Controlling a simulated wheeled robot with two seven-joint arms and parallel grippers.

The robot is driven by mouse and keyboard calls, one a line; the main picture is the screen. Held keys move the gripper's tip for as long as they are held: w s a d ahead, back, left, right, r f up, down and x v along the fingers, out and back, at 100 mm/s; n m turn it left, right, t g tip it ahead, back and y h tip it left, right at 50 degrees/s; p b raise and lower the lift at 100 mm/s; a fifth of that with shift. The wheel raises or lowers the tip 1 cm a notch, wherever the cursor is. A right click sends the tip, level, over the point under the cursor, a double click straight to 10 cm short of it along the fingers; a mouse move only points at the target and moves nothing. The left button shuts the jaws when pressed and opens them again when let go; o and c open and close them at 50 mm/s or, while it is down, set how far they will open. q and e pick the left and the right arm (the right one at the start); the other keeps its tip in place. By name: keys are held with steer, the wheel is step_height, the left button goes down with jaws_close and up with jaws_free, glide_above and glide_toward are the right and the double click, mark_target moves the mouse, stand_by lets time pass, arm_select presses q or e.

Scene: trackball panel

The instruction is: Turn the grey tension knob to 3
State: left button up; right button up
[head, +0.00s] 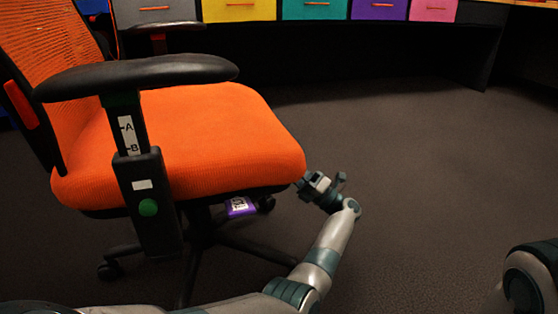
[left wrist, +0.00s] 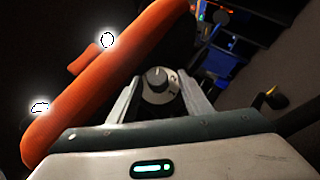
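The grey tension knob (left wrist: 157,77) is a round knob with a pointer on a pale dial with small marks, in the middle of the left wrist view. The marks are too small to read, so I cannot tell its setting. My left gripper (left wrist: 159,79) is open, with one finger on each side of the knob; gaps seem to show on both sides. In the head view my left gripper (head: 325,184) is at the front right corner of the orange chair seat (head: 220,130). I cannot make out the knob there. My right gripper is out of view.
The chair's black armrest (head: 140,75) and its post with a green button (head: 148,207) stand at the left. A purple label (head: 240,207) hangs under the seat. Coloured drawers (head: 313,9) line the back. The carpet (head: 430,160) at right is clear.

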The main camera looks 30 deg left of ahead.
arm_select(q)
steer(key=shift+d+r, duration=0.1)
steer(key=shift+d, duration=0.05)
steer(key=v, duration=0.7)
stand_by(0.5)
steer(key=shift+w+d+p, duration=0.1)
steer(key=shift+p, duration=0.2)
